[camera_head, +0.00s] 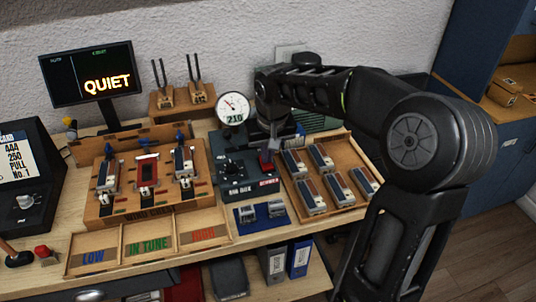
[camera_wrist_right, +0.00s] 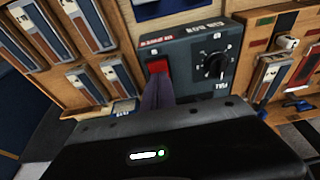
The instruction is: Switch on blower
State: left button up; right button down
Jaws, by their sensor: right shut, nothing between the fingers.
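The dark control box (camera_head: 236,172) stands on the bench to the right of the wind chest. Its red blower switch (camera_head: 266,158) is at the right of its top face, partly hidden by my right gripper (camera_head: 270,146). In the right wrist view the red switch (camera_wrist_right: 158,66) sits beside a black dial knob (camera_wrist_right: 214,66) on the same box. My right gripper (camera_wrist_right: 158,84) is shut and empty, its fingertips right at the switch's edge. I cannot tell whether they touch or press it. The switch's on or off position is unclear. My left gripper is not in view.
A round gauge (camera_head: 233,108) reading 210 stands behind the box. A monitor (camera_head: 88,75) shows QUIET. The wind chest (camera_head: 127,213) with reeds is to the left. A wooden tray (camera_head: 338,211) with several reed blocks is close at the right; a blue mat (camera_head: 245,222) lies in front.

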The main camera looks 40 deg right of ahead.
aim_at(268, 165)
jog(key=shift+r+p, duration=0.5)
jog(key=shift+r, duration=0.1)
jog(key=p+v, duration=0.2)
jog(key=shift+w+r, duration=0.1)
jog(key=shift+r, duration=0.35)
jog(key=s+r, duration=0.2)
jog(key=r, duration=0.2)
jog(key=s+a+r+b, duration=0.1)
jog(key=s+r, duration=0.1)
jog(key=r, duration=0.3)
jog(key=shift+s+a, duration=0.25)
jog(key=shift+s, duration=0.05)
jog(key=shift+f, duration=0.1)
